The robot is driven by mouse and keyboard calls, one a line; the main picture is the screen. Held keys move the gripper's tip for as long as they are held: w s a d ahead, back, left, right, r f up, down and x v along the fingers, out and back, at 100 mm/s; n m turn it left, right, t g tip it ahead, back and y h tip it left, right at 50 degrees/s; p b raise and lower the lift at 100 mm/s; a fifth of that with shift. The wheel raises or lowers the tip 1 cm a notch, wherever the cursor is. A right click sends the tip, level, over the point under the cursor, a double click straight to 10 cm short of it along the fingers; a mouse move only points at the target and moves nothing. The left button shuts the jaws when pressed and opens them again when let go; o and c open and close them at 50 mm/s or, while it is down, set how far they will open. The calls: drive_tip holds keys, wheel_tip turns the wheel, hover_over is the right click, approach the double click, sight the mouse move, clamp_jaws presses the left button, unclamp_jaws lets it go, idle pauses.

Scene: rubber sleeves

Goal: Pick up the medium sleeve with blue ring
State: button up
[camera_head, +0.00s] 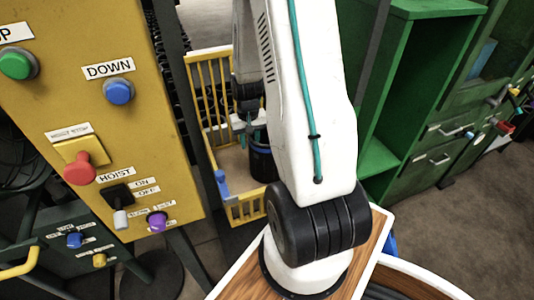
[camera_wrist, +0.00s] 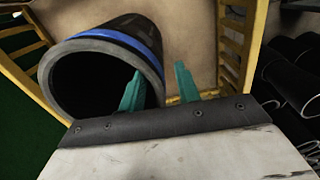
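The black sleeve with a blue ring (camera_wrist: 118,38) lies at the upper left of the wrist view, its open end facing the camera. It also shows in the head view (camera_head: 262,165), partly hidden by my arm. My gripper (camera_wrist: 158,68) has its teal fingers apart. The left finger overlaps the sleeve's opening, and the right finger is just outside its right rim. I cannot tell whether either finger touches the wall. In the head view my gripper (camera_head: 248,130) is low in the yellow crate by the sleeve.
The yellow crate (camera_head: 240,212) has slatted walls around the sleeve. More black sleeves (camera_wrist: 290,75) lie beyond its right side in the wrist view. A yellow control panel (camera_head: 120,150) stands close on the left, and a green shelf (camera_head: 420,90) on the right.

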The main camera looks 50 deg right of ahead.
drive_tip(key=shift+f, duration=0.3)
clamp_jaws()
drive_tip(key=shift+r, duration=0.1)
idle(1.1)
